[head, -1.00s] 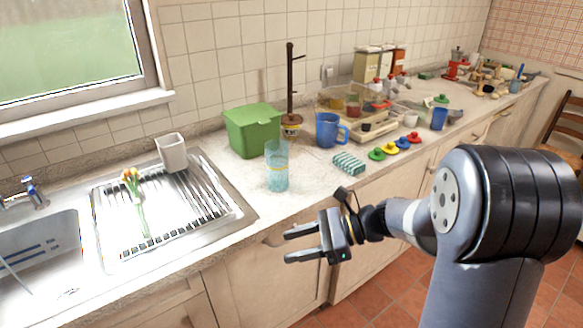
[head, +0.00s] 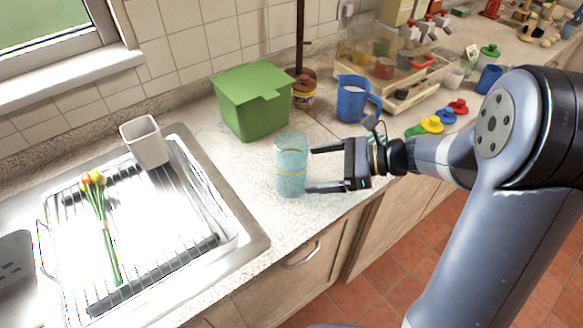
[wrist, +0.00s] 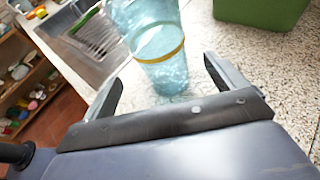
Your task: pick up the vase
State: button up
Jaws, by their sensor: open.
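The vase is most likely the light-blue clear glass vessel (head: 291,172) with a yellow band, standing upright on the counter near its front edge. My gripper (head: 309,169) is open just to its right, with its fingers pointing at it. In the wrist view the glass vessel (wrist: 158,50) stands ahead of and partly between my open fingers (wrist: 160,82). Its top is cut off there. I cannot tell whether a finger touches it.
A green lidded box (head: 255,105) stands behind the glass. A blue jug (head: 352,100) is behind my gripper. To the left, the sink drainer (head: 228,235) holds tulips (head: 105,225) and a white cup (head: 145,143). Counter in front of the glass is clear.

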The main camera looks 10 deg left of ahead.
aim_at(291, 170)
jog(key=shift+p+x, duration=0.3)
jog(key=shift+x, duration=3.25)
jog(key=shift+w, duration=0.15)
jog(key=shift+c, duration=0.4)
jog(key=c, duration=1.2)
